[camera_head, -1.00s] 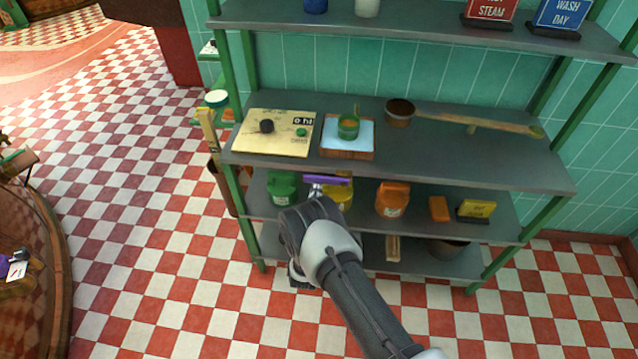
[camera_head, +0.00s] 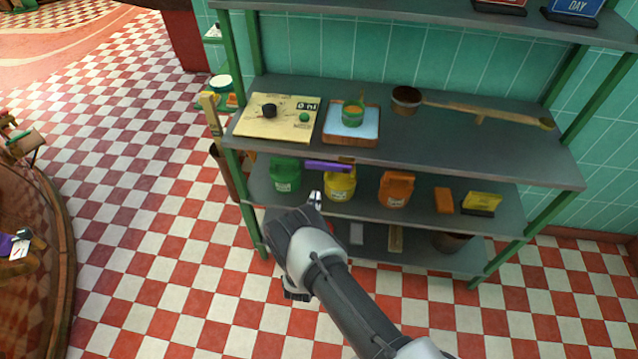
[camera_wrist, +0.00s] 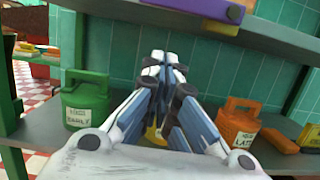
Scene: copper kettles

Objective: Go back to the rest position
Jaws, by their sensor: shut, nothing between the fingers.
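My gripper (camera_head: 316,199) is shut and empty in front of the shelf unit, at about the height of the shelf with the jugs. In the wrist view my gripper (camera_wrist: 163,58) points toward that shelf with its fingers together. Behind it, the yellow jug (camera_head: 340,185) stands on the shelf, mostly hidden by the fingers in the wrist view. The green jug (camera_head: 286,175) stands to its left and the orange jug (camera_head: 396,189) to its right.
An orange block (camera_head: 444,200) and yellow sign (camera_head: 482,204) stand right of the jugs. The checkered floor (camera_head: 150,220) at left is open.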

